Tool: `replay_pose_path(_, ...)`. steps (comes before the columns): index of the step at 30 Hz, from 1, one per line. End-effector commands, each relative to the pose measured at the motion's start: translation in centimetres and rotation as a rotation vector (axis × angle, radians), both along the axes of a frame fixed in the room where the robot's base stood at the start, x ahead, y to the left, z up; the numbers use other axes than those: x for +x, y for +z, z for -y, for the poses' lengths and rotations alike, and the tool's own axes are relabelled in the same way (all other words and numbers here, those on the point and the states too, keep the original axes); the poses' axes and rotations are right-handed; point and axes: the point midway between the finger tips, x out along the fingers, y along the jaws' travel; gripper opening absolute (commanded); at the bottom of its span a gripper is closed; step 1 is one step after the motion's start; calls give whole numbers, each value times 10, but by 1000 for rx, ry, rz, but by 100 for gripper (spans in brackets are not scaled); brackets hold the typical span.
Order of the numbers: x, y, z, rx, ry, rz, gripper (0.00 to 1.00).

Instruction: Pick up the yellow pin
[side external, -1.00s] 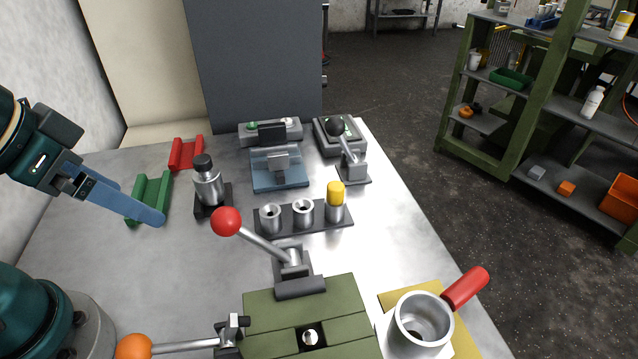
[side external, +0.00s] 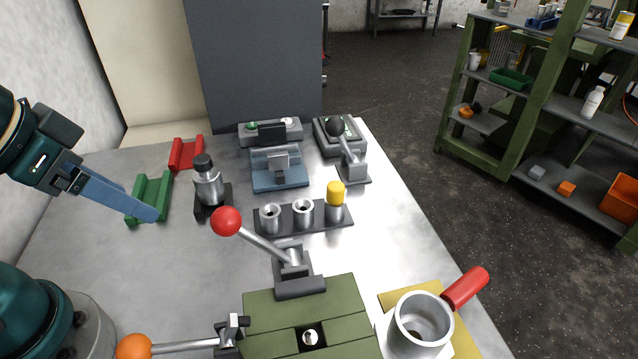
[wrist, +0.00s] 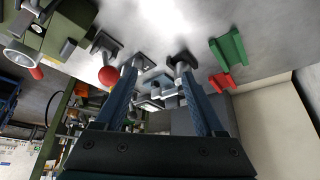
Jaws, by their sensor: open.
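The yellow pin (side external: 336,192) stands upright in the right-hand metal cup of a dark rack (side external: 287,231) on the table, its yellow top showing. Two more metal cups in the same rack stand to its left with open tops. My gripper (side external: 155,213) is at the left of the side view, over the table near the green cradle and well apart from the pin. In the wrist view my gripper (wrist: 163,75) shows two blue fingers spread apart with nothing held between them. I cannot make out the pin clearly in the wrist view.
A metal bottle (side external: 207,184) and a red-knobbed lever (side external: 227,221) stand between my gripper and the rack. Green (side external: 150,197) and red (side external: 186,153) cradles lie at the left. A green block fixture (side external: 305,300) and a red-handled cup (side external: 421,325) are in front. Bare table lies left of the lever.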

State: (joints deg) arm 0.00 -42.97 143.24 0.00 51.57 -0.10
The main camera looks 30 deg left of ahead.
Motion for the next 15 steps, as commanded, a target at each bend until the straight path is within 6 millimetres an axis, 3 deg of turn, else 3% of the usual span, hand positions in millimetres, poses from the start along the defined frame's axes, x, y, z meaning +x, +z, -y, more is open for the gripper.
replay_pose_path(2, 0, 0, 0, -10, 21, -1, 71)
replay_pose_path(7, 23, 30, -3, -33, 91, 75, 71)
replay_pose_path(15, 93, 72, 8, -65, 141, 106, 71)
